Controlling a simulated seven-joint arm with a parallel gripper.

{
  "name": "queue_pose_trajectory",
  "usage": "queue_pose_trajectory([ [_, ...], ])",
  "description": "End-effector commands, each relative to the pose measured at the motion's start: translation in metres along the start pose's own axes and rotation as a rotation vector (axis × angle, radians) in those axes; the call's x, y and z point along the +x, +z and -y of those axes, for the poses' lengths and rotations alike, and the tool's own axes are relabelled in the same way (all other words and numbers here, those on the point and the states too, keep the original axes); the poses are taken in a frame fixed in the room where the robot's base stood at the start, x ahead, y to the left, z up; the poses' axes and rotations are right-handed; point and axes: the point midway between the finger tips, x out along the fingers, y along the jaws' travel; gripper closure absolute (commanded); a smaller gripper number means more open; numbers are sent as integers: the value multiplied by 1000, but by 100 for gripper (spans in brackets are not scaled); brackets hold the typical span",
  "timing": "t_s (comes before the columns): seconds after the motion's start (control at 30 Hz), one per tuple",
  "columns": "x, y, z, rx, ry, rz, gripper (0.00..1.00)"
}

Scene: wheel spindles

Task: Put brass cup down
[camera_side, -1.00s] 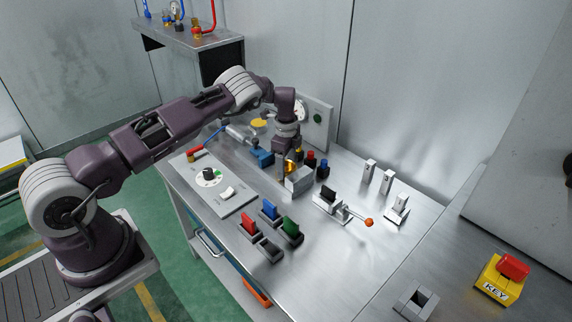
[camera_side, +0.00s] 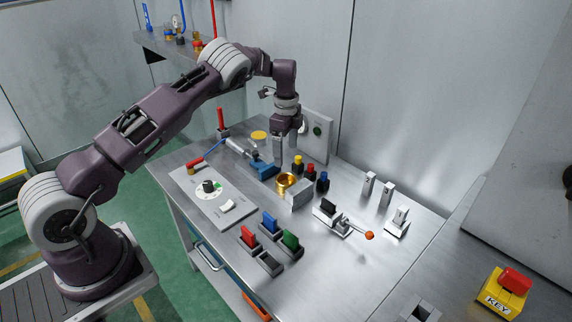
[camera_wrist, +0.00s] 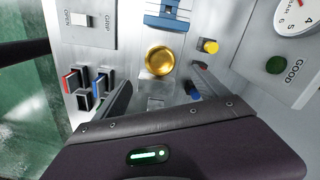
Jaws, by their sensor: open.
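The brass cup (camera_side: 286,182) stands on the bench, beside or against a grey metal block (camera_side: 299,194); I cannot tell whether it rests partly on the block. In the wrist view the cup (camera_wrist: 160,61) is a round gold shape seen from above, just beyond my fingertips. My gripper (camera_side: 287,150) is above the cup and slightly behind it, apart from it. In the wrist view my gripper (camera_wrist: 160,82) has its two fingers spread wide with nothing held between them.
Yellow, red and blue knobs (camera_side: 322,180) stand close right of the block. A blue vise (camera_side: 263,168) is behind left. A switch panel (camera_side: 213,190), coloured blocks (camera_side: 270,222) and a lever clamp (camera_side: 335,215) surround the front.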

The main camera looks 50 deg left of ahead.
Motion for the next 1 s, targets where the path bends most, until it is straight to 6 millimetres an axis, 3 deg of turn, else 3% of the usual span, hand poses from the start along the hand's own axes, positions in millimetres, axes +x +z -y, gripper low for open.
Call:
queue_pose_trajectory([
  [0.27,-16,-1,-1,-15,-4,-4,16],
  [0.37,-58,-5,-7,-121,-33,-37,16],
  [0.47,-132,-16,-36,-321,-68,-107,16],
  [0.57,-204,-27,-89,-520,-88,-187,16],
  [0.6,-229,-32,-116,-593,-94,-219,16],
  [0.67,-262,-37,-163,-692,-103,-263,16],
  [0.73,-288,-40,-224,-796,-118,-308,16],
  [0.8,-300,-37,-285,-890,-143,-344,16],
  [0.9,-295,-27,-357,-1001,-197,-382,16],
  [1.0,-278,-14,-402,-1084,-249,-410,16],
])
